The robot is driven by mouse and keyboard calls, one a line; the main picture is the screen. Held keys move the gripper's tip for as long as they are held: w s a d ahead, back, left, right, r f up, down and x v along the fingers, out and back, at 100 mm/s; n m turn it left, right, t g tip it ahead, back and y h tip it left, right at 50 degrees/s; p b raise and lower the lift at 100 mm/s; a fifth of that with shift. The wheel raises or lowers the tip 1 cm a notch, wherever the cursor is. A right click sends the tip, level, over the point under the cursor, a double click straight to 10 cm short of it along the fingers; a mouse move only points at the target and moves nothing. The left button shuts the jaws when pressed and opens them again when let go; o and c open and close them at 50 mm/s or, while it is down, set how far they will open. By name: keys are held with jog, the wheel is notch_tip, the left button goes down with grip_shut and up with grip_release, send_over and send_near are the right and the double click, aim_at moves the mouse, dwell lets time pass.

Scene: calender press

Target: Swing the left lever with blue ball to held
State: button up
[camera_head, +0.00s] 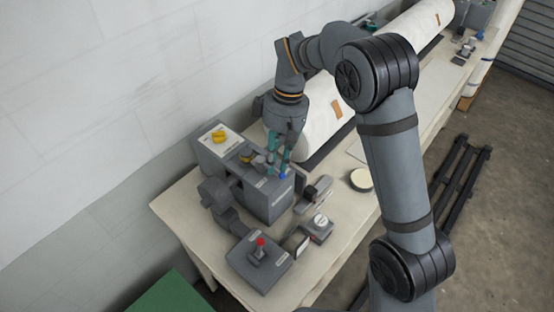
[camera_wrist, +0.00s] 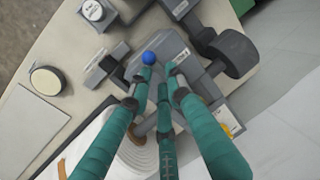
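The blue ball (camera_wrist: 149,57) of the lever shows at the tip of my leftmost finger in the wrist view. In the head view the blue ball (camera_head: 283,176) sits low at the front of the grey control box (camera_head: 268,201). The lever's shaft is mostly hidden by my fingers, so its angle is unclear. My gripper (camera_head: 277,168) points down over the box, with its teal fingers spread apart. In the wrist view my gripper (camera_wrist: 163,76) has a gap between its fingertips. The ball is beside this gap, and I cannot tell whether a finger touches it.
A yellow knob (camera_head: 219,137) is on the box's rear panel. A red-ball lever (camera_head: 260,241) stands on a separate grey box in front. A small gauge-like block (camera_head: 320,222) and a round tin (camera_head: 361,179) lie to the right. A large white roll (camera_head: 320,118) lies behind my gripper.

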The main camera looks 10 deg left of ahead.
jog(key=o, duration=0.4)
jog(key=shift+o, duration=0.2)
notch_tip(320, 180, up, 12)
jog(key=w+d, duration=0.1)
jog(key=w, duration=0.1)
jog(key=shift+d, duration=0.15)
jog(key=shift+f, duration=0.15)
jog(key=f, duration=0.4)
jog(key=s+f, duration=0.1)
jog(key=f, duration=0.3)
jog(key=s+a+f, duration=0.1)
jog(key=f, duration=0.2)
jog(key=shift+a+f, duration=0.1)
jog(key=shift+f, duration=0.3)
